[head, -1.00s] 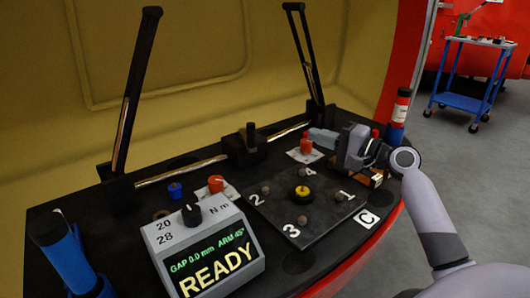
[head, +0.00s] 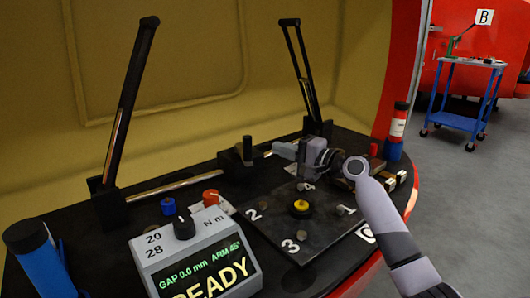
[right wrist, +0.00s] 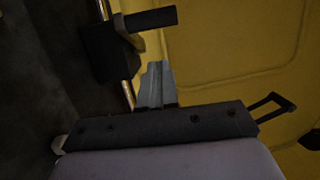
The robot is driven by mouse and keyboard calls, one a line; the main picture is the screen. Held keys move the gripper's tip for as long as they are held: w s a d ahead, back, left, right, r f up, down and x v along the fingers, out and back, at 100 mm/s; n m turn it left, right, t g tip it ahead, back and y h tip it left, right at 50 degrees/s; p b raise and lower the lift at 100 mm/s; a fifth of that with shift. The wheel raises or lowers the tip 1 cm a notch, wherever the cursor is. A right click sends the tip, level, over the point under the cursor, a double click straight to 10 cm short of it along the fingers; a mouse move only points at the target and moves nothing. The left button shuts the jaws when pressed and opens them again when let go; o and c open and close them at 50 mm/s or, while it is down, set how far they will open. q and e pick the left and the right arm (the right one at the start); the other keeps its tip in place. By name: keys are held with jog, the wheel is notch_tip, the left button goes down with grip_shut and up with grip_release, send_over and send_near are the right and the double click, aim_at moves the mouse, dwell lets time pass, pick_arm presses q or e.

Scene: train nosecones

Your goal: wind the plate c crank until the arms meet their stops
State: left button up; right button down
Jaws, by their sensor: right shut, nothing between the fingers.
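Plate C (head: 325,230) is a dark square with numbered studs and a yellow centre knob (head: 300,207). Behind it, a black block with an upright handle (head: 247,150), seemingly the crank, sits on a metal rod between two tilted black arms, left (head: 128,105) and right (head: 303,75). The block and handle also show at the upper left of the right wrist view (right wrist: 112,52). My right gripper (head: 278,150) is shut and empty, just right of the handle and apart from it. Its closed fingers (right wrist: 156,84) point toward the rod in the wrist view. My left gripper is out of view.
A grey display box (head: 195,262) reads gap 0.0 mm, arm 45°, READY. Blue (head: 168,206) and red (head: 211,198) knobs stand behind it. Blue cylinders stand at far left (head: 38,255) and right (head: 394,140). A blue trolley (head: 462,95) is beyond the bench.

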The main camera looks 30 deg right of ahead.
pick_arm(q)
jog(key=shift+d, duration=0.15)
pick_arm(e)
jog(key=a, duration=0.1)
jog(key=w+a, duration=0.2)
jog(key=shift+w+a, duration=0.25)
jog(key=shift+a, duration=0.15)
pick_arm(q)
jog(key=shift+s+a+r+m+y+p, duration=0.1)
jog(key=shift+a+r+m+y+p, duration=0.25)
jog(key=shift+a+p, duration=0.6)
pick_arm(e)
jog(key=shift+a+r+m+h, duration=0.1)
jog(key=shift+a+m+h, duration=0.35)
jog(key=shift+h, duration=0.15)
pick_arm(q)
jog(key=shift+d+r+p, duration=0.1)
jog(key=shift+d+p, duration=0.1)
jog(key=shift+p, duration=0.25)
jog(key=shift+a, duration=0.1)
pick_arm(e)
jog(key=shift+a, duration=0.15)
